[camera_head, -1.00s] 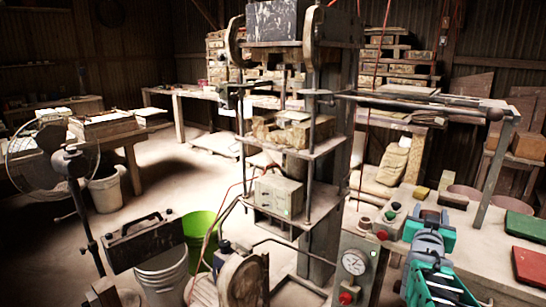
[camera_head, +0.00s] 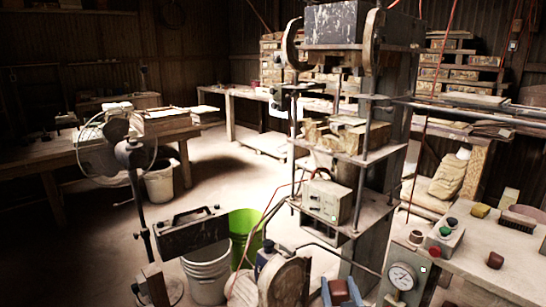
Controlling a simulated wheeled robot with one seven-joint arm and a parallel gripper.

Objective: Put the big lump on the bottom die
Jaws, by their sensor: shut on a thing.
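A reddish-brown lump (camera_head: 339,290) shows at the bottom edge, between the blue jaws of my gripper (camera_head: 340,297). My gripper is shut on it; the lower part of both is cut off by the frame. A smaller-looking reddish-brown lump (camera_head: 495,260) lies on the bench at right. The press (camera_head: 366,150) stands right of centre, above and behind my gripper. Pale, worn blocks (camera_head: 345,134) sit on its middle plate; I cannot tell for sure which part is the bottom die. My gripper is well below and apart from that plate.
A metal box (camera_head: 328,198) sits on the press's lower shelf. Upright rods frame the press. A control box (camera_head: 445,238) and gauge (camera_head: 402,277) are at right on and by the bench (camera_head: 520,262). Buckets (camera_head: 207,270) and a fan (camera_head: 104,145) stand at left.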

